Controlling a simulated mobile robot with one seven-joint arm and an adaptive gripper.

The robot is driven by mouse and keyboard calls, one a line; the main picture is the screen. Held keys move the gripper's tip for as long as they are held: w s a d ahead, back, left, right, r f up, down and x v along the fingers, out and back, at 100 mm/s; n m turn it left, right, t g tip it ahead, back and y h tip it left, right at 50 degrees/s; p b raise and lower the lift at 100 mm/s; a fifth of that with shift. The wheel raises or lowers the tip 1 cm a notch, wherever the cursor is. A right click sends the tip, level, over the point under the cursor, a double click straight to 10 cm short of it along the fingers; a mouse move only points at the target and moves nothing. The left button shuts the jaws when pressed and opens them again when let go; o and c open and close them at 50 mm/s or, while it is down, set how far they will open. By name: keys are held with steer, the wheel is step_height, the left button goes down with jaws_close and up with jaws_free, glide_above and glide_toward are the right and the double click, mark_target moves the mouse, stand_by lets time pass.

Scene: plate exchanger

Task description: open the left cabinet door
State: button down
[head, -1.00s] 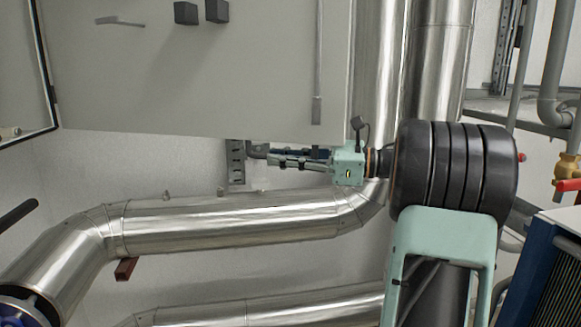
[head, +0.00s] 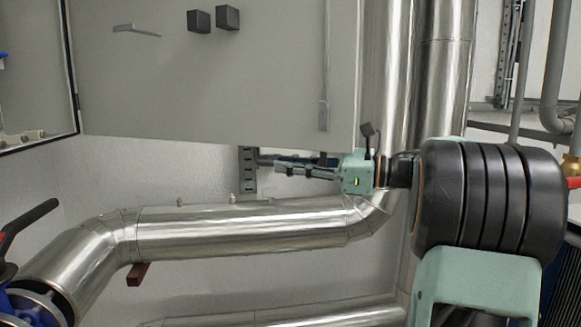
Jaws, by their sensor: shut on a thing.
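The left cabinet door (head: 230,85) is the wide grey panel across the upper middle of the head view. It stands swung out from the dark-edged cabinet opening (head: 72,75) at the left. A rod (head: 325,60), two black blocks and a thin lever (head: 137,30) show on its near face. My gripper (head: 285,165) is at the panel's lower right corner, just below its bottom edge, with fingers pointing left. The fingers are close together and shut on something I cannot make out. I cannot tell whether they touch the door.
A thick metal pipe (head: 230,225) runs across below my gripper and bends up behind the door's right side. A valve with a black and red handle (head: 25,222) is at the lower left. A wall bracket (head: 247,170) is behind my fingertips. Thin grey pipes stand at the right.

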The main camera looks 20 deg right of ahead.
steer(key=c, duration=2)
jaws_free()
steer(key=shift+a, duration=0.15)
steer(key=v, duration=1.2)
